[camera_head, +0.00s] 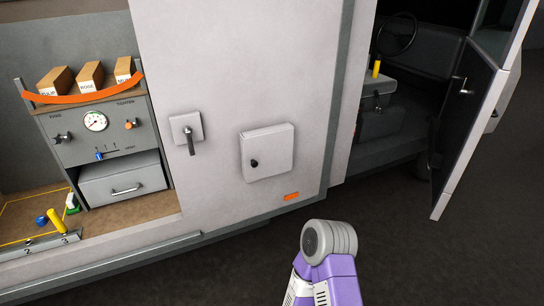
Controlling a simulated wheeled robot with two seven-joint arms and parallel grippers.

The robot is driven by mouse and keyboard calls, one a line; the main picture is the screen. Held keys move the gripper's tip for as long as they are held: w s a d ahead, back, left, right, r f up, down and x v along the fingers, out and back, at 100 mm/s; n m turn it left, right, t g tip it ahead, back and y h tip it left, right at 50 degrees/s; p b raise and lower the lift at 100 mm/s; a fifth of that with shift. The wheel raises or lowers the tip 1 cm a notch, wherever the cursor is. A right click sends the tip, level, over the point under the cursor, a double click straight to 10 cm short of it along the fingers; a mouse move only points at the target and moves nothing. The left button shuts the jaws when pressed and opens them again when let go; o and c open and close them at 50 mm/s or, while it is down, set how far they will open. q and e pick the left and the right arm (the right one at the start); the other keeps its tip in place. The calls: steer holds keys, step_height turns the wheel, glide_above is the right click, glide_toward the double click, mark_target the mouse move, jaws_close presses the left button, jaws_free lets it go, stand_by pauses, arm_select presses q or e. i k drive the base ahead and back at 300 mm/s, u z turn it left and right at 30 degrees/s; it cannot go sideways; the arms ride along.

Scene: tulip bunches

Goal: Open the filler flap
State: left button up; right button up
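The filler flap (268,153) is a light grey, roughly square panel on the pale side wall of a vehicle. It looks closed and has a small black knob (254,163) near its left edge. A purple and grey arm link of mine is at the bottom, below and to the right of the flap and apart from it. Neither of my grippers shows in the head view.
A door handle on a square plate (187,131) is left of the flap. An orange marker (291,197) is below it. An open vehicle door (465,125) stands at the right. A shelf unit with a drawer (122,182) is at the left. Dark floor lies clear below.

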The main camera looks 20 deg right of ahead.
mark_target(266, 152)
steer(key=k, duration=0.65)
steer(key=z, duration=0.55)
steer(key=i, duration=1.25)
steer(key=z, duration=0.6)
